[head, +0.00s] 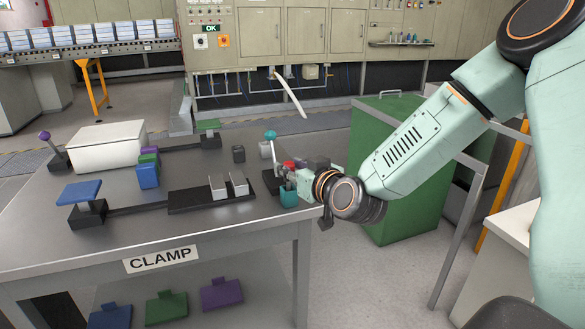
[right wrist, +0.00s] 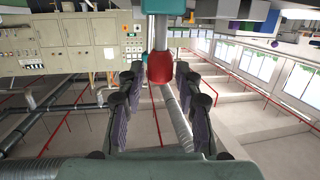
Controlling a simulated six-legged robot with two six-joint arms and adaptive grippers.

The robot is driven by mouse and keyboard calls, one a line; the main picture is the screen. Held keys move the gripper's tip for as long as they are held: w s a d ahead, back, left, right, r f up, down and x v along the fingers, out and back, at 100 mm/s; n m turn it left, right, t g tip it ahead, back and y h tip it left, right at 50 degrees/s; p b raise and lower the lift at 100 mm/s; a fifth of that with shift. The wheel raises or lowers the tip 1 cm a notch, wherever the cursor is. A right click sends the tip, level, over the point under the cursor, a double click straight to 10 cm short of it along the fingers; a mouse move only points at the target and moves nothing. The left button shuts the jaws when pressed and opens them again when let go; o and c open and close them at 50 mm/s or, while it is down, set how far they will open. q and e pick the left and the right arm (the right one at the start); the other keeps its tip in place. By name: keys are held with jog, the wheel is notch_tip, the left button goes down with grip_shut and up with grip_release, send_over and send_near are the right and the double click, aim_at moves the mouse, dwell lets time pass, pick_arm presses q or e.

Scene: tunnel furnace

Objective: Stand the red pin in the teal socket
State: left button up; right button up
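The red pin's red head (head: 289,163) shows beside my right gripper (head: 294,174) at the table's right edge. In the right wrist view, the red head (right wrist: 160,68) lies ahead between the fingertips of my right gripper (right wrist: 160,82), with gaps showing on both sides, so the fingers look open. A grey shaft runs from the head towards a teal block (right wrist: 165,5) at the picture's top edge. The teal socket (head: 289,195) is just below the gripper in the head view. Whether the shaft sits inside it is hidden. My left gripper is not in view.
A teal-knobbed lever (head: 270,135) stands close behind the gripper. A dark plate (head: 190,208) with two light blocks, a blue block (head: 148,176), a white box (head: 107,147) and a blue-topped clamp (head: 79,191) are farther left. The table's front left is clear.

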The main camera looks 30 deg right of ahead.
jog(key=shift+o, duration=1.3)
notch_tip(320, 180, up, 10)
dwell(0.7)
